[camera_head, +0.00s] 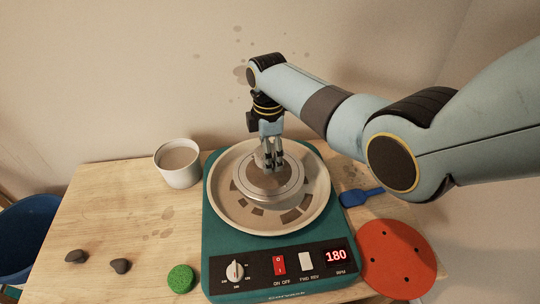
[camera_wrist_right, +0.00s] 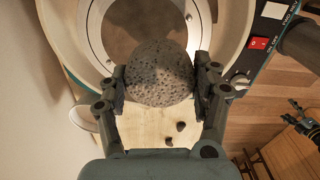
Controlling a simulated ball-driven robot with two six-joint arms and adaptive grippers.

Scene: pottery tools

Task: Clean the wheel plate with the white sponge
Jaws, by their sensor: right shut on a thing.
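The wheel plate (camera_head: 293,192) is a round grey disc with brown smears, set in the cream splash pan (camera_head: 225,205) of a green pottery wheel. My right gripper (camera_head: 273,166) points down over the plate and is shut on a round, porous sponge (camera_wrist_right: 160,73). The sponge looks grey-brown in the right wrist view, between both fingers. In the head view the fingers partly hide it, and I cannot tell whether it touches the plate. A small dark jointed part at the right wrist view's right edge may be my left gripper; its state is unclear.
A white cup (camera_head: 180,176) stands left of the wheel. Two dark stones (camera_head: 120,266) and a green round sponge (camera_head: 181,279) lie at front left. A blue tool (camera_head: 362,196) and a red disc (camera_head: 397,258) are at right. The display (camera_head: 336,256) reads 180.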

